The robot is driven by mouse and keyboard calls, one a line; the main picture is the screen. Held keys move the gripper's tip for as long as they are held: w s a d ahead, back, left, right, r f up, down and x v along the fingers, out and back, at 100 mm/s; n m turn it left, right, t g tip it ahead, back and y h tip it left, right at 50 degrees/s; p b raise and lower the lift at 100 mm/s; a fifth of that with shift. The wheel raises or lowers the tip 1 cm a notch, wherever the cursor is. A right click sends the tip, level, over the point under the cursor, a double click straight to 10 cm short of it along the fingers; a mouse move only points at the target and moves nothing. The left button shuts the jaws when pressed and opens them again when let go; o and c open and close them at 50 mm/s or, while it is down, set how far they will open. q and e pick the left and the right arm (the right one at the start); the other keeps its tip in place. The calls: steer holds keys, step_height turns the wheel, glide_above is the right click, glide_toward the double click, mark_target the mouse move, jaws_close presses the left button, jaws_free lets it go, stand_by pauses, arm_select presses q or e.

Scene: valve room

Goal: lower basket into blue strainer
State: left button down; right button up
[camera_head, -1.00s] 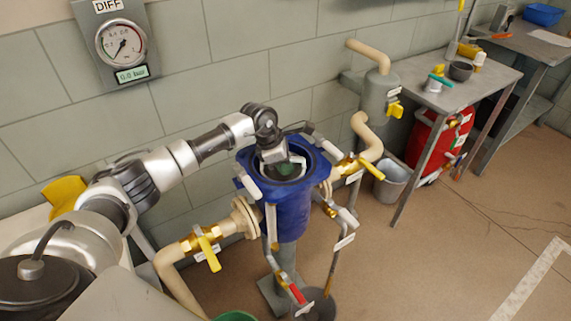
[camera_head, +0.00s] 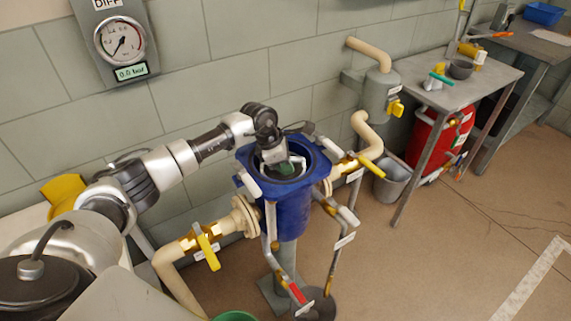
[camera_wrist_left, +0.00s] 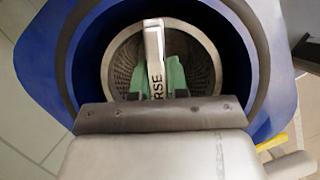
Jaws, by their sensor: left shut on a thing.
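The blue strainer (camera_head: 290,212) stands upright with its top open. The metal mesh basket (camera_wrist_left: 200,65) shows inside the strainer's round opening in the left wrist view, with the blue rim (camera_wrist_left: 262,60) around it. A white handle bar (camera_wrist_left: 153,45) with the letters "RSE" crosses the basket. My left gripper (camera_wrist_left: 157,88), with green finger pads, is shut on the basket by this handle. In the head view the left gripper (camera_head: 285,166) reaches down into the strainer's mouth. The basket's lower part is hidden. My right gripper is not in view.
Pipes with yellow-handled valves (camera_head: 208,248) join the strainer on both sides. Clamp arms with white grips (camera_head: 330,150) stick out around its rim. A grey bucket (camera_head: 393,180) and a metal table (camera_head: 450,95) stand to the right. Open floor lies at the lower right.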

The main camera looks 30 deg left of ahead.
arm_select(q)
steer(key=shift+f+b, duration=0.3)
steer(key=shift+b, duration=0.1)
stand_by(0.4)
stand_by(0.4)
steer(key=c, duration=0.6)
jaws_free()
steer(key=shift+f, duration=0.1)
steer(key=shift+c, duration=0.2)
steer(key=shift+r+p, duration=2.15)
steer(key=shift+r, duration=1.45)
